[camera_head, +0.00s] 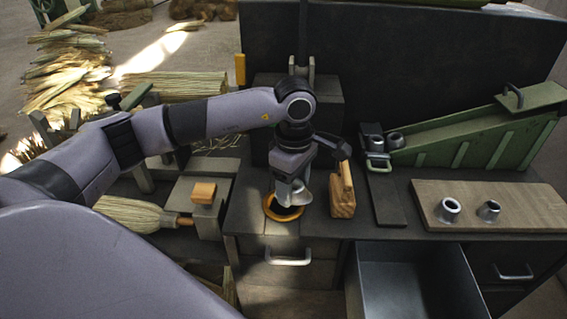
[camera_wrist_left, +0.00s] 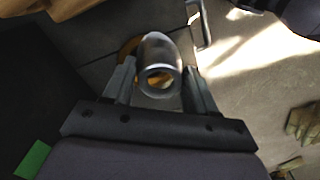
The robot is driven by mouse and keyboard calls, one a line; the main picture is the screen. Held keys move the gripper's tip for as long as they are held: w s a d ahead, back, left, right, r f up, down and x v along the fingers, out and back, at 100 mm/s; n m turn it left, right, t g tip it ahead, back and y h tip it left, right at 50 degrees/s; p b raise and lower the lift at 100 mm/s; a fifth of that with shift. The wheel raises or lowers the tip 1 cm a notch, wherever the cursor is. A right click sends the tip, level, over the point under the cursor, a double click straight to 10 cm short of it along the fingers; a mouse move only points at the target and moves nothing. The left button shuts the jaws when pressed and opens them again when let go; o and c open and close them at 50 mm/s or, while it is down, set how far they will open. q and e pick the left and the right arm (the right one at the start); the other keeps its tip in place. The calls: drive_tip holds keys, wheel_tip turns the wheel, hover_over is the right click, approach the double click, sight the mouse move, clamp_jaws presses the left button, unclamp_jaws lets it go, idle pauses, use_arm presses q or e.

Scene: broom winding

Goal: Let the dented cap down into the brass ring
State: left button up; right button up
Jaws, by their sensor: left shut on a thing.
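My left gripper (camera_head: 290,183) is shut on a grey metal cap (camera_head: 296,194), holding it over the brass ring (camera_head: 270,208) on the workbench. The ring is an orange-gold hoop around a dark opening; the cap and gripper cover part of it. In the left wrist view the cap (camera_wrist_left: 158,58) sits between the two fingers, its open end towards the camera, with the ring (camera_wrist_left: 127,49) partly showing behind it. I cannot make out a dent, nor tell whether the cap touches the ring. My right gripper is not in view.
A wooden block (camera_head: 343,205) stands close right of the ring. Two metal caps, one (camera_head: 447,211) left of the other (camera_head: 489,211), stand on a wooden board (camera_head: 530,205). A green chute (camera_head: 470,142) stands behind. An open drawer (camera_head: 415,285) juts out in front.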

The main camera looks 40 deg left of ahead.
use_arm(q)
drive_tip(key=n, duration=0.2)
drive_tip(key=a+n, duration=0.1)
drive_tip(key=n, duration=0.1)
drive_tip(key=w+a+n+p, duration=0.1)
drive_tip(key=n, duration=0.1)
drive_tip(key=shift+a+r+n, duration=0.15)
drive_tip(key=shift+r+n, duration=0.15)
drive_tip(key=shift+r, duration=0.1)
wheel_tip(320, 180, down, 6)
drive_tip(key=a+n+b, duration=0.1)
drive_tip(key=n+b, duration=0.2)
drive_tip(key=n, duration=0.1)
drive_tip(key=shift+w+a+f+b, duration=0.15)
drive_tip(key=shift+w+b, duration=0.2)
drive_tip(key=o, duration=1.1)
